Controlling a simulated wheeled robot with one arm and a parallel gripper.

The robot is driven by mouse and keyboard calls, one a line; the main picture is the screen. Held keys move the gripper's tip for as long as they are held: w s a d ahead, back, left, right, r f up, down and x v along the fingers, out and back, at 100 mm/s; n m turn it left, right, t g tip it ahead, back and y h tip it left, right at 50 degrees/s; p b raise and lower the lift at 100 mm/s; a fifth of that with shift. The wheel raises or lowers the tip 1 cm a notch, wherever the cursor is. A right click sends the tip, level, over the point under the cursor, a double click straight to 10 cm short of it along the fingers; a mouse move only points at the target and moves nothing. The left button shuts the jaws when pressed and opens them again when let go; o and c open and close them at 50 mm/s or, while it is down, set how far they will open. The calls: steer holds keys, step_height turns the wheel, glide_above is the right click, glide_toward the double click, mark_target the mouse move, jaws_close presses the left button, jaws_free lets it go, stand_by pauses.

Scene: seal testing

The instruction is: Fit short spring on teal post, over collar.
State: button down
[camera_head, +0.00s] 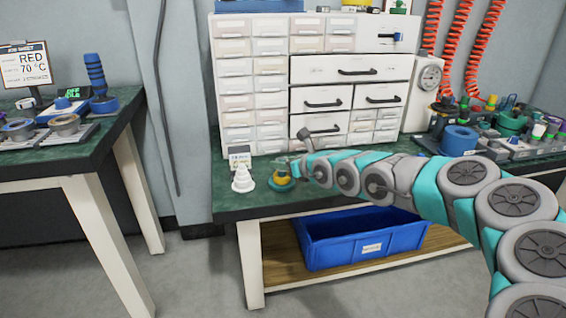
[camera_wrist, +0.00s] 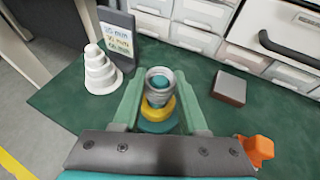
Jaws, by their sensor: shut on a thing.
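In the wrist view, a short grey spring (camera_wrist: 150,97) is between the two pale green fingers of my gripper (camera_wrist: 160,88), which is shut on it. A teal post top (camera_wrist: 158,82) shows through the middle of the spring. Below are a yellow collar (camera_wrist: 157,113) and a wide teal base (camera_wrist: 157,126) on the green bench. The spring lines up with the post, but I cannot tell how far down it sits or whether it touches the collar. In the head view, the yellow collar (camera_head: 282,181) shows, while my gripper (camera_head: 294,166) is small and the spring is unclear.
A white stepped cone (camera_wrist: 101,73) and a dark sign card (camera_wrist: 118,36) stand left of the post. A small grey-brown block (camera_wrist: 229,87) and an orange piece (camera_wrist: 259,149) are right of it. A drawer cabinet (camera_head: 270,80) stands behind. Green bench in front is clear.

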steer(key=shift+c, duration=1.8)
jaws_free()
step_height(320, 180, up, 5)
steer(key=p, duration=0.5)
steer(key=shift+r, duration=0.2)
steer(key=shift+a+r, duration=0.15)
steer(key=shift+r, duration=0.7)
